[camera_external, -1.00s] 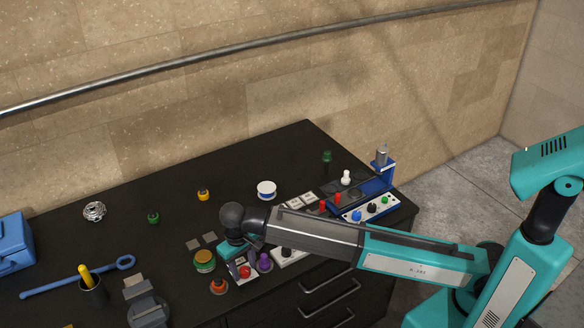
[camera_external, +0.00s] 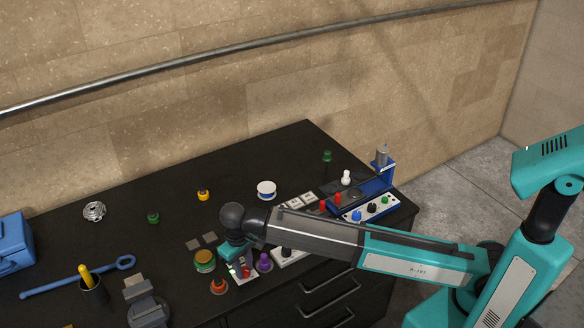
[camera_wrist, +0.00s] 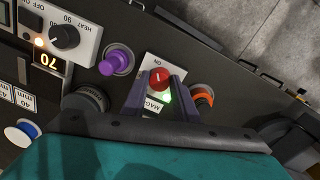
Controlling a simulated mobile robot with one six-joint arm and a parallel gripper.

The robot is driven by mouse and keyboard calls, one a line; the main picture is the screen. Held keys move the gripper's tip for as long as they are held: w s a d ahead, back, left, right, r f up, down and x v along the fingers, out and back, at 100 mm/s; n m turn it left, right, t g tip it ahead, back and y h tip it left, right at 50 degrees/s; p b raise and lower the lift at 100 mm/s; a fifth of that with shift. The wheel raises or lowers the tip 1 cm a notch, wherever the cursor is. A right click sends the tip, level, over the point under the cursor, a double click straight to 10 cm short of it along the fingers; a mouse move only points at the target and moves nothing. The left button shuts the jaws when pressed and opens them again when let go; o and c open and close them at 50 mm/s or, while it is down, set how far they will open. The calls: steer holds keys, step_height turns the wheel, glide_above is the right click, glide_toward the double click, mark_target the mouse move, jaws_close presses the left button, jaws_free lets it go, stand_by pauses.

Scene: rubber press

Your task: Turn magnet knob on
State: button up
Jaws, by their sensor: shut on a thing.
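The magnet knob (camera_wrist: 159,78) is red with a white mark and sits on a white plate (camera_wrist: 172,64) lettered "ON" and "MAG…" in the wrist view. A green light (camera_wrist: 167,96) glows beside the knob. My gripper (camera_wrist: 160,84) has one finger on each side of the knob and is shut on it. In the external view my gripper (camera_external: 243,268) reaches down over the white plate (camera_external: 246,280) near the table's front edge, and it hides part of the knob.
A purple knob (camera_wrist: 117,60) stands close on one side and an orange-ringed knob (camera_wrist: 202,97) on the other. A heat panel (camera_wrist: 65,25) with a black dial lies at the upper left.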

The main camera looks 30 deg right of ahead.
steer(key=o, duration=1.1)
steer(key=shift+r, duration=0.15)
steer(key=shift+s+a+r+p, duration=0.15)
steer(key=shift+r+p, duration=1.25)
steer(key=shift+r, duration=0.85)
steer(key=shift+w+a+r+p, duration=0.1)
steer(key=shift+r+p, duration=1.25)
steer(key=shift+r, duration=0.9)
steer(key=shift+s+a+r+p, duration=0.15)
steer(key=shift+r+p, duration=1.25)
steer(key=shift+r, duration=0.85)
steer(key=shift+w, duration=0.1)
